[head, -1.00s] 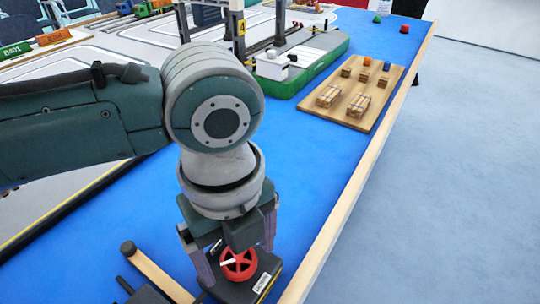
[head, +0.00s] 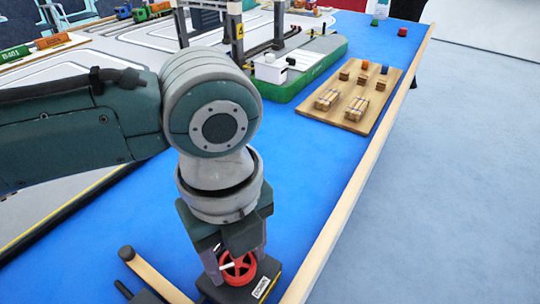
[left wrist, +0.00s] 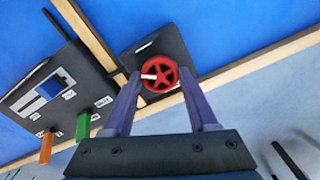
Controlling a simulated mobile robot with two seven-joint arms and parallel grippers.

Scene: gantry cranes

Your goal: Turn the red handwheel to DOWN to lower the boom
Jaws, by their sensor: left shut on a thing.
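The red handwheel (head: 240,271) sits on a dark box (head: 270,270) at the bottom of the head view. A white pointer mark runs from its hub toward the left, and a white label reading DOWN is on the box to the right of it. The wheel also shows in the left wrist view (left wrist: 166,67). My left gripper (head: 236,266) reaches down from above with its fingers on opposite sides of the wheel rim, shut on it. In the left wrist view the fingers (left wrist: 160,77) flank the wheel. My right gripper is out of view.
A wooden bar (head: 155,274) lies left of the wheel. A dark panel (left wrist: 60,90) with orange and green levers stands beside it. A wooden board with small blocks (head: 338,113) and a green-based crane model (head: 310,75) are farther back. The table edge (head: 345,205) is close on the right.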

